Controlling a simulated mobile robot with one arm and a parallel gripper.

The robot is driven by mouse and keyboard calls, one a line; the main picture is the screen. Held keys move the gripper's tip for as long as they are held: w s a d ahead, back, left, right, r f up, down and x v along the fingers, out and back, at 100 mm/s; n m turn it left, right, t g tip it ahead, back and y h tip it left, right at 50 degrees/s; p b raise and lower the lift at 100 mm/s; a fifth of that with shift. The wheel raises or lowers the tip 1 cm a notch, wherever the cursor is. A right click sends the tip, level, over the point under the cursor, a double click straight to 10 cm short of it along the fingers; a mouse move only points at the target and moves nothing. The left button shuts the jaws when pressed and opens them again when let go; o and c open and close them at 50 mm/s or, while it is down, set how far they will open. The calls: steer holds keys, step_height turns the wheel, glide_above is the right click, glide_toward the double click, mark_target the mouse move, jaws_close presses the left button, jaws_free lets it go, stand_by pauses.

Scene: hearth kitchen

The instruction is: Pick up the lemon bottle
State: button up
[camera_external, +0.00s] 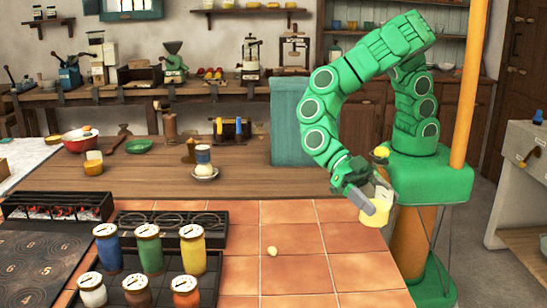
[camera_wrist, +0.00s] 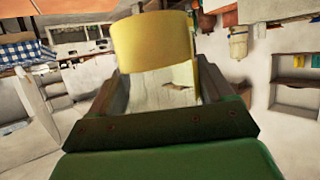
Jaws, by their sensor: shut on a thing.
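The lemon bottle (camera_external: 371,216), pale yellow in its lower part, is between the fingers of my gripper (camera_external: 369,203) at the right of the external view. My gripper is shut on it and holds it at the right edge of the tiled counter, apparently above the surface. A small yellow round piece (camera_external: 381,151) shows just above; I cannot tell whether it belongs to the bottle. In the wrist view the bottle's yellow band (camera_wrist: 155,42) fills the space between the jaws, with a paler part below it.
Blue, green and yellow jars (camera_external: 148,248) and several others stand on a dark rack at the front left. A small pale yellow lump (camera_external: 272,251) lies on the tiles (camera_external: 300,270), which are otherwise mostly clear. A saucer with a small jar (camera_external: 204,172) stands on the wooden counter behind.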

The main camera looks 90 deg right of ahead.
steer(key=s+d+r, duration=0.3)
steer(key=s+d, duration=0.1)
steer(key=d, duration=0.2)
steer(key=shift+s+d+r, duration=0.25)
steer(key=shift+d+r, duration=0.05)
steer(key=shift+d, duration=0.1)
stand_by(0.4)
